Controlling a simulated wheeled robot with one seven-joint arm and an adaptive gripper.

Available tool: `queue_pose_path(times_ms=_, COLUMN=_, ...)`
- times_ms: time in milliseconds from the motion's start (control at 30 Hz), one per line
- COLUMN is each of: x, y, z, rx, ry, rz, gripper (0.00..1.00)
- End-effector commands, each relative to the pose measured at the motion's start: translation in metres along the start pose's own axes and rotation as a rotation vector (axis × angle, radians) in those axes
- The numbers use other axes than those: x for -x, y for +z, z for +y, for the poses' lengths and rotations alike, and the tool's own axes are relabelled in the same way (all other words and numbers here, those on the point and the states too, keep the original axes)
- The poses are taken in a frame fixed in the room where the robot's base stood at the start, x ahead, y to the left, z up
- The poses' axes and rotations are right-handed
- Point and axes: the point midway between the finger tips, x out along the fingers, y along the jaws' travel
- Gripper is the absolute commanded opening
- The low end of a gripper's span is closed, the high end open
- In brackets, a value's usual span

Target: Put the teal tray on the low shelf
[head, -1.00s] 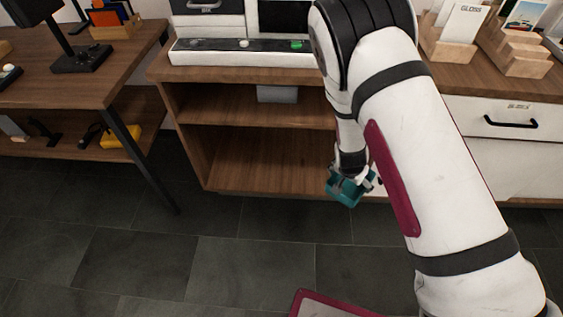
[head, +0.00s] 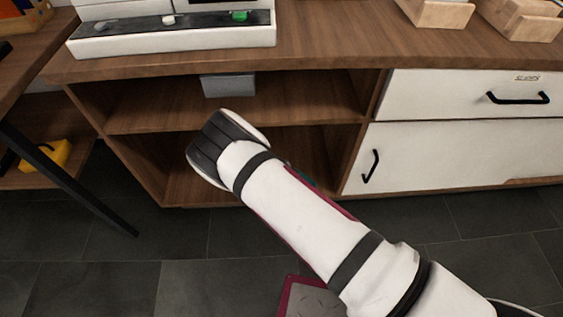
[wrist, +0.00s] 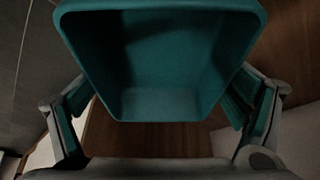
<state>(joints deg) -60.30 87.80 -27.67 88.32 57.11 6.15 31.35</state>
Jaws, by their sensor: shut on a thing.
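The teal tray (wrist: 165,105) fills the upper middle of the wrist view as an open, deep-walled box. My gripper (wrist: 158,98) is shut on it, with one finger at each side. In the head view my arm hides the gripper and nearly all of the tray; only a teal sliver shows by the forearm. The low shelf (head: 178,188) is the bottom compartment of the wooden cabinet, partly behind my arm. Brown wood shows around the tray in the wrist view. I cannot tell whether the tray touches it.
The middle shelf board (head: 150,122) lies above the low compartment, with a grey box (head: 228,85) hanging over it. White drawers with black handles (head: 518,98) stand to the right. A table leg (head: 70,185) stands at the left. The dark tiled floor in front is largely open.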

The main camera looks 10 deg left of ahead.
Motion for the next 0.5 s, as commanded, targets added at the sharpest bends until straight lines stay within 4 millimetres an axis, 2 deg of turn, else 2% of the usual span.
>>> queue_pose_path(times_ms=33, x=-0.01, y=-0.009, z=-0.007, rx=0.001, ry=-0.002, rz=0.004, gripper=0.59)
queue_pose_path(times_ms=300, x=-0.037, y=-0.057, z=-0.042, rx=0.002, ry=-0.001, rz=0.003, gripper=0.59)
queue_pose_path(times_ms=500, x=-0.049, y=-0.083, z=-0.06, rx=0.001, ry=0.0, rz=0.001, gripper=0.59)
